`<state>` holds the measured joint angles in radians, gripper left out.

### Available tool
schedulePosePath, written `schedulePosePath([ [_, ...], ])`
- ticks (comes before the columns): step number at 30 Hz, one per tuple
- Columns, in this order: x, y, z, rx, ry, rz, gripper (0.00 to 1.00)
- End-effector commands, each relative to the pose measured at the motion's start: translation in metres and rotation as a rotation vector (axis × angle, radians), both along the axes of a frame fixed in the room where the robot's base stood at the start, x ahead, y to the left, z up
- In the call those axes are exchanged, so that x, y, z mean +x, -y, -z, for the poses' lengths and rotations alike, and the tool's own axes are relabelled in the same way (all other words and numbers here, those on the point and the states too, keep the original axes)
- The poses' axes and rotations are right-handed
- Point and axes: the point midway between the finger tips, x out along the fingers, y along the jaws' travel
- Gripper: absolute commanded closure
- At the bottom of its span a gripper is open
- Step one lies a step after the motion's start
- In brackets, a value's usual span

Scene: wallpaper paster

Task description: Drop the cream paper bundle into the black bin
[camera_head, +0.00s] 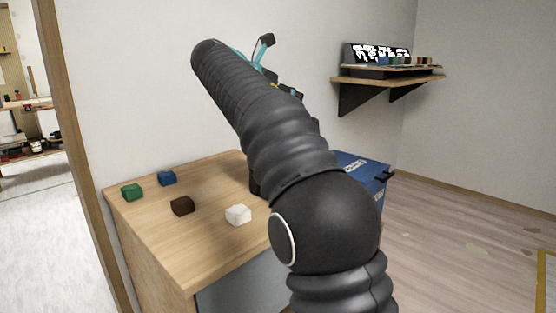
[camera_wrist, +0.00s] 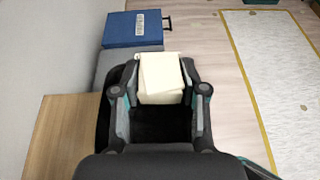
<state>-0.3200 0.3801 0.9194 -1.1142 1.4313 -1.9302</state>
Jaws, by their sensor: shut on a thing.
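The cream paper bundle (camera_wrist: 161,80) is between the fingers of my gripper (camera_wrist: 160,84) in the wrist view, and the gripper is shut on it. In the head view only part of my gripper (camera_head: 266,62) shows beyond the arm, raised above the table; the bundle is hidden there. A black, open-looking shape (camera_wrist: 104,125), seemingly the black bin, lies below my gripper beside the table in the wrist view. Gripper and bundle cover much of it, so its rim is unclear. A small dark piece (camera_head: 254,180) shows behind my arm in the head view.
The wooden table (camera_head: 160,240) holds green (camera_head: 132,192), blue (camera_head: 167,178), dark brown (camera_head: 182,206) and white (camera_head: 238,214) blocks. A blue box (camera_wrist: 132,30) stands farther off by the wall. A shelf (camera_head: 385,76) hangs on the wall. The floor at right is open.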

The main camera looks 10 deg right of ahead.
Motion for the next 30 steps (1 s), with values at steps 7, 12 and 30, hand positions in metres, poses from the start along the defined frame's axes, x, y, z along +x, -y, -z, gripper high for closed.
schedulePosePath([
  [7, 0.0, 0.0, -0.001, 0.0, 0.0, 0.0, 0.28],
  [12, 0.0, 0.0, -0.001, 0.0, 0.0, 0.0, 0.28],
  [30, -0.036, -0.055, -0.027, 0.001, 0.001, -0.004, 0.28],
])
